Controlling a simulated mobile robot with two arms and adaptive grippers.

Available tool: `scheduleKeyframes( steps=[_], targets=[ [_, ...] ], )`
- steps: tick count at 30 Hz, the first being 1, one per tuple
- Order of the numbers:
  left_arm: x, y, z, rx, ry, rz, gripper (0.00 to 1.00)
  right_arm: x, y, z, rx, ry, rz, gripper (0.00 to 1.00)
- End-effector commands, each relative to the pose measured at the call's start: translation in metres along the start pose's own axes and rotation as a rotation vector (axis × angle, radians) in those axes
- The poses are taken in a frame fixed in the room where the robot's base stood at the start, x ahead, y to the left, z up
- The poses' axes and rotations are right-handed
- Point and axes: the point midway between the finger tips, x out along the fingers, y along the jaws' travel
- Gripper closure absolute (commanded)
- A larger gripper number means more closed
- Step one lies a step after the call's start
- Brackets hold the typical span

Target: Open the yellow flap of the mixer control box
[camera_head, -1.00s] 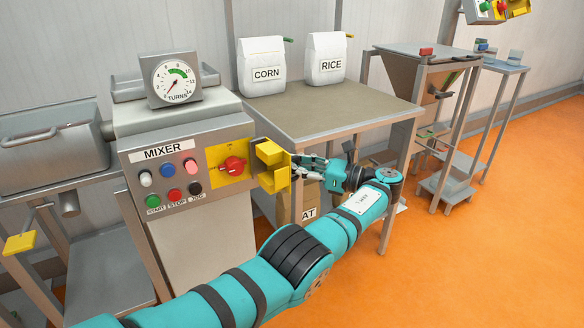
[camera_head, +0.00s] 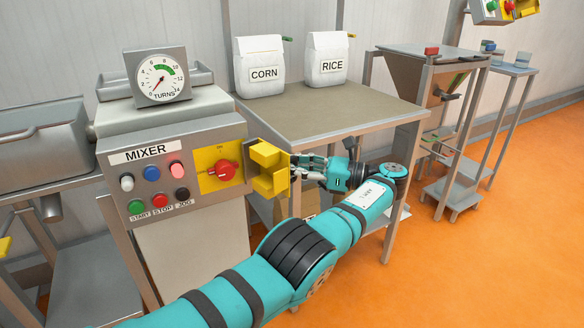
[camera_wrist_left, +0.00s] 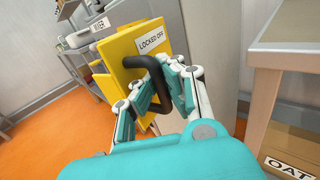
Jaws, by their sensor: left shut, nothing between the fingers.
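The mixer control box (camera_head: 150,207) stands at left with colored buttons. Its yellow flap (camera_head: 268,170) stands swung out at the box's right side. The yellow plate with a red rotary switch (camera_head: 224,170) is uncovered. In the left wrist view the flap (camera_wrist_left: 130,45) shows a "LOCKED OFF" label and a black looped handle (camera_wrist_left: 150,65). My left gripper (camera_head: 296,168) is at the flap's right side. In the left wrist view its fingers (camera_wrist_left: 168,82) are shut at the handle, with nothing gripped; the exact contact is hidden. My right gripper is not in view.
A table (camera_head: 330,115) behind the flap bears a corn bag (camera_head: 262,68) and a rice bag (camera_head: 326,60). Its leg stands close behind my left arm. An oat box (camera_wrist_left: 288,160) is below the table. Orange floor at right is open.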

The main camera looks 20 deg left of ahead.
Motion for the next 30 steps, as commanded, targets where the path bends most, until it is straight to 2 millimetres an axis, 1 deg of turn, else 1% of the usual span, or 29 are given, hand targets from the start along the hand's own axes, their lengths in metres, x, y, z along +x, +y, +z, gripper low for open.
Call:
scheduleKeyframes(
  steps=[1, 10, 15, 22, 25, 28, 30],
  targets=[
    [-0.003, 0.000, 0.002, -0.002, -0.001, -0.005, 1.00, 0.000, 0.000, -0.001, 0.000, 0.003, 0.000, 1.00],
    [-0.003, 0.000, 0.003, -0.003, -0.002, -0.005, 1.00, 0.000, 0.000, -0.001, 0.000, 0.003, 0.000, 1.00],
    [-0.002, 0.000, 0.002, -0.003, -0.001, -0.003, 0.79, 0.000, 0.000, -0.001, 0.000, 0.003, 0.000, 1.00],
    [-0.001, 0.000, 0.001, -0.002, -0.001, -0.001, 0.79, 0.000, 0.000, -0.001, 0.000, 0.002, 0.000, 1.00],
    [-0.001, 0.000, 0.004, -0.002, 0.002, -0.002, 0.79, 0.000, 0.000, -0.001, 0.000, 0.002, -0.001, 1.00],
    [-0.002, -0.001, 0.013, -0.004, 0.003, -0.005, 0.79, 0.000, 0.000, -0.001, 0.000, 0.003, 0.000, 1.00],
    [-0.002, 0.000, 0.024, -0.007, 0.003, -0.003, 0.79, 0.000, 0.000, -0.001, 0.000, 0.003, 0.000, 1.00]
  ],
)
